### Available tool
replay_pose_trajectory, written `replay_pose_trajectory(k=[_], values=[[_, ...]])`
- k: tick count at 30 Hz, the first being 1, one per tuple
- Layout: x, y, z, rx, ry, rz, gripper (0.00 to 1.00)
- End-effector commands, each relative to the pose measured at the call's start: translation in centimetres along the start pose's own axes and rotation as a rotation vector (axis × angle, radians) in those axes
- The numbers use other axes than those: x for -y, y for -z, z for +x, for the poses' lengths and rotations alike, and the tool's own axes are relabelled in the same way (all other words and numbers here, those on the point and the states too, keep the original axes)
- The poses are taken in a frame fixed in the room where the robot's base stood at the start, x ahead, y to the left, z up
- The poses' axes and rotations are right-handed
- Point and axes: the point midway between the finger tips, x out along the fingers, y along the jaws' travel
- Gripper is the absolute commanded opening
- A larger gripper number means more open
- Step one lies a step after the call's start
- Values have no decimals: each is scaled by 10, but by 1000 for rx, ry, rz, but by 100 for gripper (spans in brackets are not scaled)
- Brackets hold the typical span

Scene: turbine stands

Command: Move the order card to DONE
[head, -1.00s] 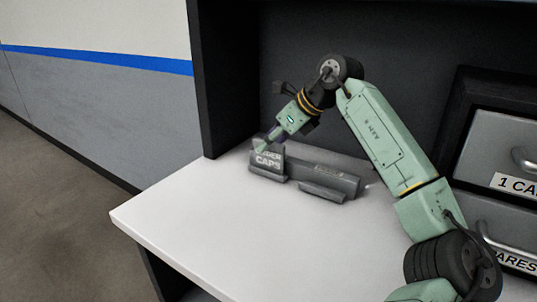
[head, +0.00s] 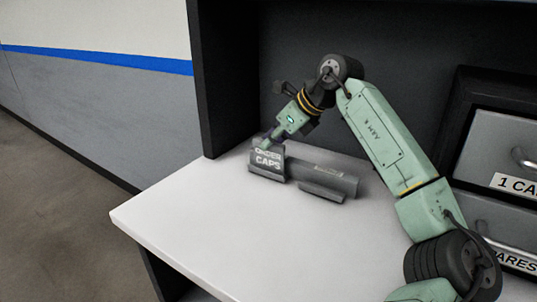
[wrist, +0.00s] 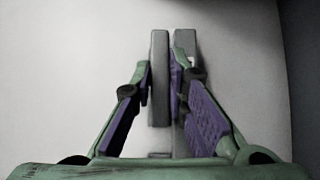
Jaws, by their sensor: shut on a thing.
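The grey order card (head: 268,160), lettered "ORDER CAPS", stands upright in the left part of a dark grey rack (head: 338,182) on the white worktop. My gripper (head: 271,141) reaches down to the card's top edge from above. In the wrist view the card (wrist: 160,85) shows as a narrow grey bar between the purple finger pads, and the fingers are shut on it. The rack's right part stands free of any card that I can see. A small label on the rack is too small to read, and I cannot make out the word DONE.
The white worktop (head: 215,218) is clear in front of the rack and to its left. Grey drawers (head: 500,150) with handles and labels stand at the right. A dark side panel (head: 228,80) and back wall close in the bay. My arm spans the right side.

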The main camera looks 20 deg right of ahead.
Motion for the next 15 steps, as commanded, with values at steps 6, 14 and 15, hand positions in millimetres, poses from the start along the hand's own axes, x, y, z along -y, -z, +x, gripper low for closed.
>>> replay_pose_trajectory(k=[6,14,15], values=[[0,0,0,0,0,-1,0],[0,-4,-4,0,0,-1,0],[0,-4,-5,0,0,-1,0]])
